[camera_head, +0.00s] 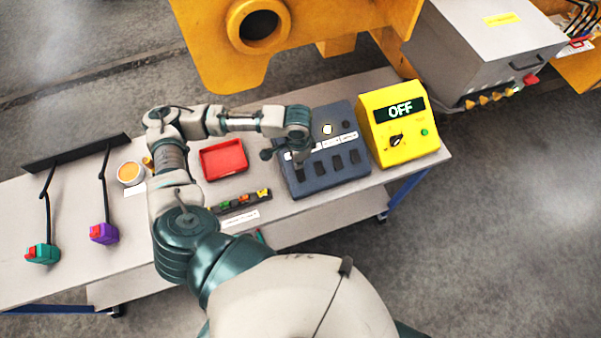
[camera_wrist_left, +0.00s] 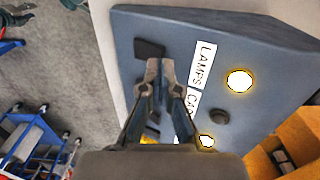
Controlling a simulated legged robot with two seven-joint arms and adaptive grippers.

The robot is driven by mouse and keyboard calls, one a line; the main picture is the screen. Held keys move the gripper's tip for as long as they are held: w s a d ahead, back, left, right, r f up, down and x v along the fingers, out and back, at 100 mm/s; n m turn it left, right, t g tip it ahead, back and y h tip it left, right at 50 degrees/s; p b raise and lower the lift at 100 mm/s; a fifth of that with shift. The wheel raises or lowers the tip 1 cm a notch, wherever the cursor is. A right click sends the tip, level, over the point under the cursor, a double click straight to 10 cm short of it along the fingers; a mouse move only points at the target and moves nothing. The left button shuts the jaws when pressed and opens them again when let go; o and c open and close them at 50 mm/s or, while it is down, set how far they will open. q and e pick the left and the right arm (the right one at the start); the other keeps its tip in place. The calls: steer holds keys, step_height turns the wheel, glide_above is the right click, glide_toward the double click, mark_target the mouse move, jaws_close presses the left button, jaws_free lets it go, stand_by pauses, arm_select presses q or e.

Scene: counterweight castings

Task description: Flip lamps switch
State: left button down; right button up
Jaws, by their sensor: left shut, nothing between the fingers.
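The dark blue switch panel (camera_head: 283,167) stands on the bench, with several black switches in a row below white labels. In the left wrist view, the LAMPS label (camera_wrist_left: 205,62) lies beside a black switch (camera_wrist_left: 149,48) near the panel's edge. My left gripper (camera_head: 301,163) is over the panel's left part, partly covering labels and switches in the head view. In the wrist view, its fingers (camera_wrist_left: 160,66) are shut and empty, with tips at the LAMPS switch; I cannot tell whether they touch. A round light (camera_wrist_left: 240,80) is lit near that label. My right gripper is not in view.
A yellow box (camera_head: 376,140) reading OFF stands right of the panel. A red tray (camera_head: 223,160) and a rack of small coloured parts (camera_head: 240,202) lie left of it. Teal (camera_head: 42,253) and purple (camera_head: 104,233) pendants lie farther left. A yellow casting (camera_head: 225,75) stands behind the bench.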

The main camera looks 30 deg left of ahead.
arm_select(q)
steer(key=shift+a, duration=0.2)
steer(key=shift+d, duration=0.5)
steer(key=shift+f, duration=0.1)
steer(key=shift+a+f, duration=0.3)
steer(key=shift+f, duration=0.05)
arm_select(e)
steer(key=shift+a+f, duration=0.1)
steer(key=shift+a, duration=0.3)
arm_select(q)
steer(key=shift+d+f, duration=0.15)
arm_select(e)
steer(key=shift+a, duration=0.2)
arm_select(q)
steer(key=shift+d+f, duration=0.1)
steer(key=shift+f, duration=0.1)
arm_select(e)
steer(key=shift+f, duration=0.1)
